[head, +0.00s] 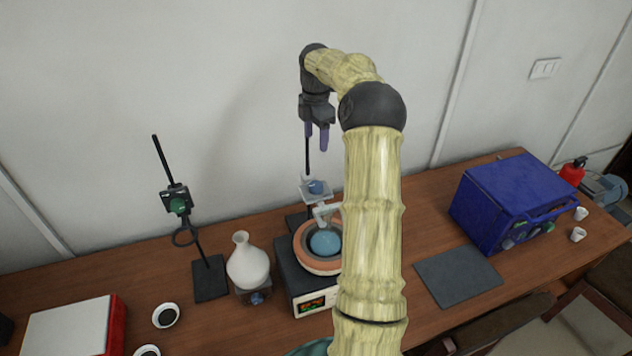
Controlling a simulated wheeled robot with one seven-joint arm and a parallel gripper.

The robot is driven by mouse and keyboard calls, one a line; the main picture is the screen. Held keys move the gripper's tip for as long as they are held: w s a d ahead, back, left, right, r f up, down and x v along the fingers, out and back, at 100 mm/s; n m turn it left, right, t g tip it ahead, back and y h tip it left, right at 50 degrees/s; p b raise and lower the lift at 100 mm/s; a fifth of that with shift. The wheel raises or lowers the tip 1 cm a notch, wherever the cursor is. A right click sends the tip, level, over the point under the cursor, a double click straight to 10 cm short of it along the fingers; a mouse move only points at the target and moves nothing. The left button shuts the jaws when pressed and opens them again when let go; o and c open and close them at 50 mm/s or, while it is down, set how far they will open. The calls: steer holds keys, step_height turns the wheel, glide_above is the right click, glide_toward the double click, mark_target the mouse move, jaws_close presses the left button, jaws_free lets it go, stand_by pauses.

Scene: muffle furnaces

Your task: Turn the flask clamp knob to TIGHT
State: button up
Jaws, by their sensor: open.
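A retort stand (307,158) stands behind an orange-rimmed heating bowl on a dark base. On it is a pale clamp block with a small blue knob (315,187); I cannot read any TIGHT mark or tell how the knob is turned. My arm hides the right side of the bowl.
To the left, another stand holds a ring and a green knob (178,205). A white round flask (247,265) stands beside the heating base (295,285). A blue furnace box (515,200) and a dark mat (457,276) are at right. The wall is close behind.

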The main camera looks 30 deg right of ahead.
mark_target(316, 184)
step_height(316, 184, down, 17)
steer(key=p, duration=0.6)
steer(key=shift+f, duration=0.15)
steer(key=c, duration=1)
